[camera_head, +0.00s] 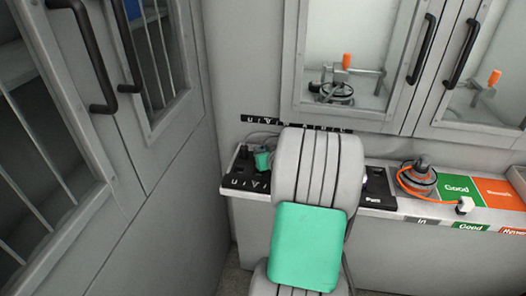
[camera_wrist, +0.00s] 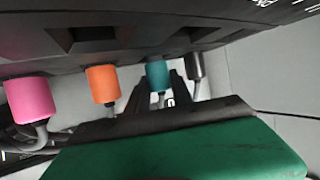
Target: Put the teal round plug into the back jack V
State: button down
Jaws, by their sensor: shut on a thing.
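The teal round plug (camera_wrist: 157,74) is in the wrist view, between the dark fingers of my gripper (camera_wrist: 158,88), which is shut on it. Its top meets the lower edge of a dark jack block (camera_wrist: 125,45). I cannot tell whether it is inside a jack or only in front of one, and no jack V label is readable in the wrist view. In the head view the black block (camera_head: 246,181) with letters, including V, stands at the left end of the bench, partly behind my arm. My gripper's fingers cannot be made out there.
In the wrist view a pink plug (camera_wrist: 30,100), an orange plug (camera_wrist: 102,84) and a grey metallic plug (camera_wrist: 194,65) line the same block, with cables below. In the head view a motor with an orange cable (camera_head: 418,178) sits right of my arm, beside green (camera_head: 455,186) and orange-red mats. Cabinets flank the bench.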

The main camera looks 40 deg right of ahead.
jog(key=c, duration=1.4)
grip_release()
jog(key=shift+s+r, duration=0.1)
jog(key=v, duration=1.1)
jog(key=shift+s+a+r+p, duration=0.1)
jog(key=shift+s+a+p, duration=0.1)
jog(key=shift+s+p, duration=0.15)
jog(key=w+a+y, duration=0.1)
jog(key=a, duration=0.2)
jog(key=w+a+f+n+g+y, duration=0.1)
jog(key=a, duration=0.1)
jog(key=w+a+f+n, duration=0.1)
jog(key=a, duration=0.2)
jog(key=shift+w+a+g+y, duration=0.15)
jog(key=shift+a+g+y, duration=0.15)
jog(key=shift+a+y, duration=0.1)
jog(key=s+a+f+n+g+y, duration=0.1)
jog(key=a+f+n+g+y, duration=0.15)
jog(key=a, duration=0.95)
jog(key=s+a+g, duration=0.6)
jog(key=s+a, duration=0.4)
jog(key=a, duration=0.1)
jog(key=shift+s+r, duration=0.2)
jog(key=shift+s, duration=0.15)
